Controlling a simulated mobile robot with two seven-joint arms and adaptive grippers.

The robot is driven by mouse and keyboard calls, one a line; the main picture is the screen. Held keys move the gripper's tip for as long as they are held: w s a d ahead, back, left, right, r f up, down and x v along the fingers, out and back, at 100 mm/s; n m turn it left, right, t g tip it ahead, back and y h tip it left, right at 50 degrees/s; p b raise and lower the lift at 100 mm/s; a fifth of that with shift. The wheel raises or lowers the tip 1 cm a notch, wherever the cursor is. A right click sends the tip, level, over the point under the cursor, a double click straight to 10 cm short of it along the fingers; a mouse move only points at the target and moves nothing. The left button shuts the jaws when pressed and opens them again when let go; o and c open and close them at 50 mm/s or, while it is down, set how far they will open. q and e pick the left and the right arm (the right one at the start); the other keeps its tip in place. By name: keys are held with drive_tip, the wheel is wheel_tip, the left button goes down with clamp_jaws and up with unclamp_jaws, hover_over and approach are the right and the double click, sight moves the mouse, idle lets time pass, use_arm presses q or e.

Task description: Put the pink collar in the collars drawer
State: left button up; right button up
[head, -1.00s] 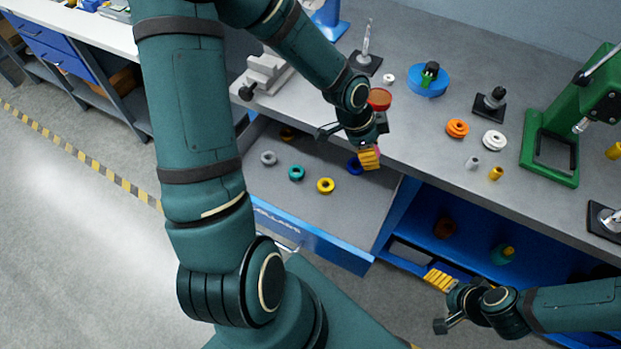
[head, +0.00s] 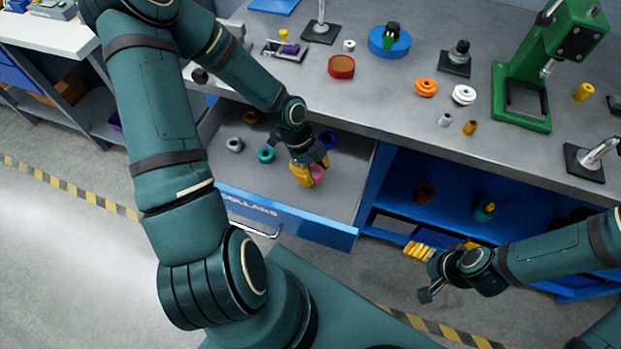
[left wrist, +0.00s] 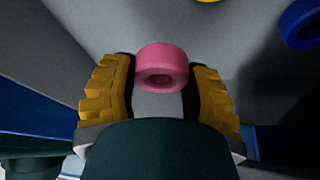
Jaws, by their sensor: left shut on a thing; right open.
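The pink collar (head: 317,173) is held in my left gripper (head: 305,174), low over the open drawer. In the left wrist view the pink collar (left wrist: 161,60) sits between the yellow fingertips. The collars drawer (head: 290,222) is pulled out, with its label on the blue front and grey floor inside. A grey collar (head: 235,144), a teal collar (head: 266,154) and a blue collar (head: 327,139) lie in it. I cannot tell whether the pink collar touches the drawer floor. My right gripper (head: 425,252) is open and empty, in front of the bench's blue shelf.
The benchtop (head: 385,100) behind the drawer holds a red round dish (head: 341,67), a blue round stand (head: 390,42), orange (head: 426,87) and white (head: 463,94) pulleys and a green press (head: 520,95). The drawer's front left floor is clear.

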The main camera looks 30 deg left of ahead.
sight(317, 187)
use_arm(q)
drive_tip(key=shift+f+b, duration=0.65)
drive_tip(key=shift+f, duration=1.85)
drive_tip(key=shift+f, duration=0.1)
drive_tip(key=o, duration=1.1)
drive_tip(key=shift+c, duration=0.2)
drive_tip(key=p+v, duration=0.4)
drive_tip(key=v, duration=0.8)
drive_tip(key=shift+r, duration=0.25)
